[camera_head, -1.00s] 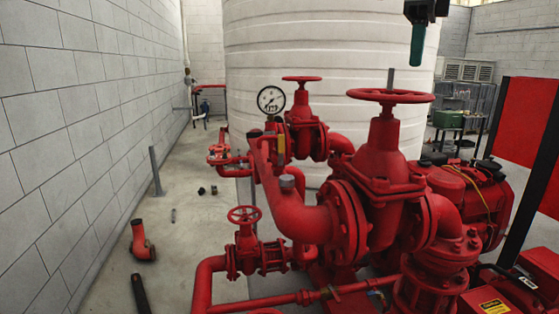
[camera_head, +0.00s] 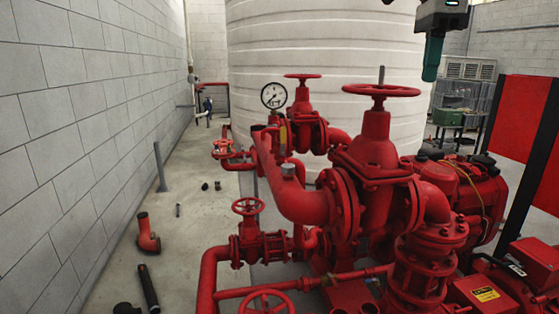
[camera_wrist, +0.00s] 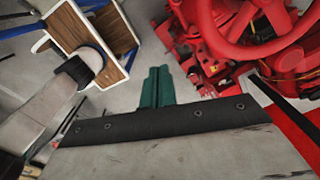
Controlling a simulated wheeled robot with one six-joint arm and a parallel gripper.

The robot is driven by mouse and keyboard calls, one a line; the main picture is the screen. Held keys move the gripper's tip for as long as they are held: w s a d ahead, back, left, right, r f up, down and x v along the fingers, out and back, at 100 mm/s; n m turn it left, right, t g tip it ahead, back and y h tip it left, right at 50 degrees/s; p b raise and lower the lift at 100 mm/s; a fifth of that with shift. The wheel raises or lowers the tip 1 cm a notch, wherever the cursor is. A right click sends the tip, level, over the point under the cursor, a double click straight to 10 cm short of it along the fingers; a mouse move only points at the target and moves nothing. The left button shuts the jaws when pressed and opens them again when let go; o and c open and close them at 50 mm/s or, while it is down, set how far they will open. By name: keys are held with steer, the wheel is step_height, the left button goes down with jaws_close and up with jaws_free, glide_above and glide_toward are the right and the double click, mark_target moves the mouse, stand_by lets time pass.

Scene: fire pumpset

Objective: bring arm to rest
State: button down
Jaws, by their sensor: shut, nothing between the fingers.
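My gripper (camera_head: 433,58) hangs at the upper right of the head view, with its green fingers together and pointing down, nothing between them. It hangs in front of the big white ribbed tank (camera_head: 330,50), to the right of and above the large red handwheel (camera_head: 381,90). In the wrist view the green fingers (camera_wrist: 156,88) lie side by side, pointing toward a bare patch of grey floor. The rest of my arm is mostly out of the head view.
Red pump pipework (camera_head: 300,200) with valves and a pressure gauge (camera_head: 273,96) fills the middle. A red elbow pipe (camera_head: 147,234) and a dark cylinder (camera_head: 149,289) lie on the left floor. A red panel (camera_head: 519,120) stands right.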

steer(key=s+f+n+t, duration=0.1)
steer(key=s+f+n, duration=1.9)
steer(key=s+f, duration=0.5)
step_height(320, 180, down, 5)
steer(key=shift+s+d+r+n, duration=0.1)
steer(key=shift+s+d+n, duration=0.1)
steer(key=shift+s+n, duration=0.1)
steer(key=shift+w, duration=0.1)
